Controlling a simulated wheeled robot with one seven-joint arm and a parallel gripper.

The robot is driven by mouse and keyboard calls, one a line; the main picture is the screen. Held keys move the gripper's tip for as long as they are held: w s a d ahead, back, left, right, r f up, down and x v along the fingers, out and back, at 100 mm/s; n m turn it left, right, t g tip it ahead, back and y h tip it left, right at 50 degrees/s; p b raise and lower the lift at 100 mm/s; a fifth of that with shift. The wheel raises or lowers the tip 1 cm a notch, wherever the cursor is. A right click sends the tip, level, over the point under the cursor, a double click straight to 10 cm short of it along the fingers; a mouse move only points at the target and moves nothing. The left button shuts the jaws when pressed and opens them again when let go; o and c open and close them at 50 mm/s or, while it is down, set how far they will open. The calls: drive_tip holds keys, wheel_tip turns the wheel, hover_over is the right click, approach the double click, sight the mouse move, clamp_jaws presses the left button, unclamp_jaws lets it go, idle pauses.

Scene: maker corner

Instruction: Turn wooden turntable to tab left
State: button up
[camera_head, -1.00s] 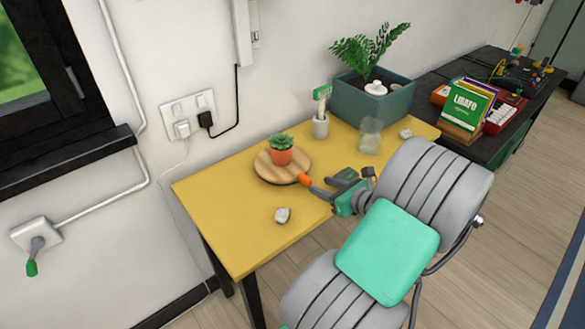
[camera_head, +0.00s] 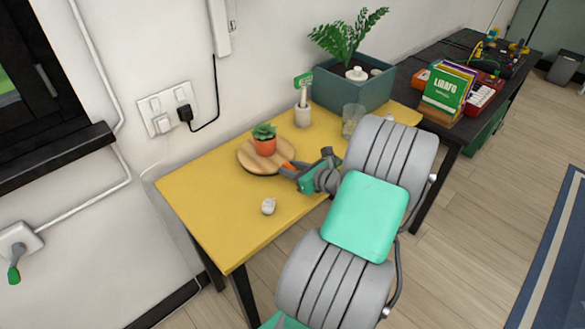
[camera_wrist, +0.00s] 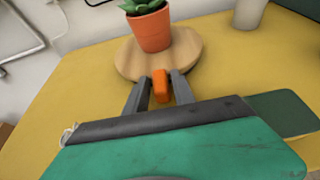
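The round wooden turntable (camera_head: 249,164) lies on the yellow table, with a small succulent in an orange pot (camera_head: 265,147) standing on it. Its orange tab (camera_head: 288,167) sticks out at the right edge in the head view. In the wrist view, the turntable (camera_wrist: 186,58) is ahead and the tab (camera_wrist: 161,86) points toward me. My gripper (camera_wrist: 162,82) is at the turntable's edge with one finger on each side of the tab. The fingers look open, with narrow gaps beside the tab; contact is not clear. My arm hides part of the table's right side.
A pale lump (camera_head: 268,206) lies near the table's front edge. A holder with a green tag (camera_head: 303,115), a clear glass (camera_head: 352,119) and a teal planter (camera_head: 345,91) stand behind and right. The left part of the yellow table (camera_head: 205,205) is clear.

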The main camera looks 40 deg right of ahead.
clamp_jaws()
idle(1.0)
drive_tip(key=shift+d, duration=0.1)
